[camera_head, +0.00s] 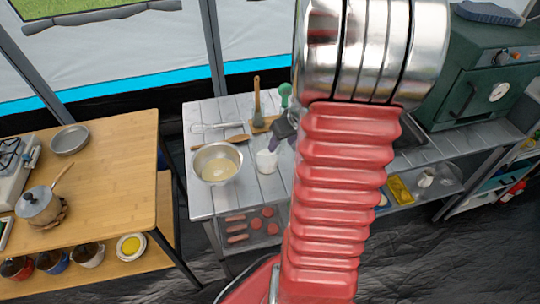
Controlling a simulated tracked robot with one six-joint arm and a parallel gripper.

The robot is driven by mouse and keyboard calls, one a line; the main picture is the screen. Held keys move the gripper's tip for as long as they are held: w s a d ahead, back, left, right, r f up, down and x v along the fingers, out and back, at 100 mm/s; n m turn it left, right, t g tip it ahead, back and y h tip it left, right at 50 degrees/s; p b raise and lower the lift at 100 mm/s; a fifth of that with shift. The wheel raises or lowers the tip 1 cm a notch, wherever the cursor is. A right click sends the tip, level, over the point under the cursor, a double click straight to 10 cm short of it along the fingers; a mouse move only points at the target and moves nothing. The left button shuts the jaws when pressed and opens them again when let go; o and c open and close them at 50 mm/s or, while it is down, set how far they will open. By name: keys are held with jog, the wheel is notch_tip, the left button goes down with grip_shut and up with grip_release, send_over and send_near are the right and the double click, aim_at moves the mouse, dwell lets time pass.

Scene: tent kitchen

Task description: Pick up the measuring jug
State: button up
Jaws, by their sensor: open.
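A small white jug-like vessel (266,162), which looks like the measuring jug, stands upright on the grey plank-topped table (205,118), just right of a metal bowl. My gripper (279,142) shows only in part, as a dark shape with purplish tips just above and behind the vessel's upper right. My red ribbed arm hides the rest of it. The jaws are open, and I cannot tell whether they touch the vessel or reach around it.
A metal bowl (217,164) with pale contents stands close left of the vessel. A wooden spoon (224,141) and a whisk-like tool (215,126) lie behind. A wooden table (105,190) with a pot (38,206) is at left. A green oven (480,80) stands right.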

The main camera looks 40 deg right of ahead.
jog(key=shift+f, duration=0.2)
jog(key=shift+c, duration=0.6)
grip_shut()
